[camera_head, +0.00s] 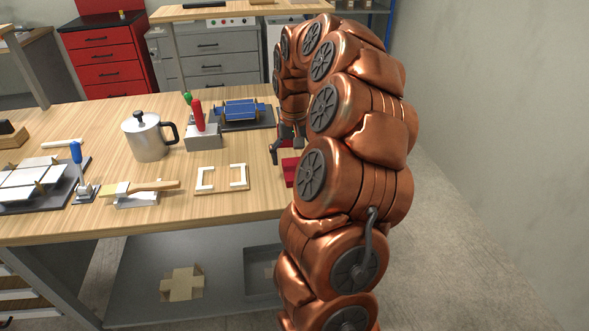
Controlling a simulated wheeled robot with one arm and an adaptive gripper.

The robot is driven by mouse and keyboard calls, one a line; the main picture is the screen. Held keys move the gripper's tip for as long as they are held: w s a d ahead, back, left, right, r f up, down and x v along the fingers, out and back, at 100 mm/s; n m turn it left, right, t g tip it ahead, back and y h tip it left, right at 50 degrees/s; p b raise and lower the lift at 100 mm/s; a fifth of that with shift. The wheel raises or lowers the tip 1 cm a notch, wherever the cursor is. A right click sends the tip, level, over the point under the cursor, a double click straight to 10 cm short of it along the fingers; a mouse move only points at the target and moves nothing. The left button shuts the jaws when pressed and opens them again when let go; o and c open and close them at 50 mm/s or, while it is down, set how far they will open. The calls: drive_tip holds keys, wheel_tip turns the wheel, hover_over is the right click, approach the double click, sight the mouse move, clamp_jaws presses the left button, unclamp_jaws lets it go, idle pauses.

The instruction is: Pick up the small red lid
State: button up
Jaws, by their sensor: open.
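A small red object (290,166), which looks like the red lid, lies at the right end of the wooden workbench (235,205). My copper arm hides its right part, so its full shape cannot be told. My gripper (284,150) points down just above and behind it in the picture. The dark fingers are open, and the left finger shows clearly. The right finger is partly covered by the arm. I see nothing held between the fingers, and whether they touch the red object cannot be told.
A cream frame-like piece (222,178) lies left of the red object. Bare wood shows along the front edge.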

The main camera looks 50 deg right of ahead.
sight(294, 168)
wheel_tip(294, 168, down, 3)
drive_tip(key=shift+d+f, duration=0.1)
drive_tip(key=shift+f, duration=0.1)
drive_tip(key=shift+c, duration=0.2)
drive_tip(key=c, duration=1)
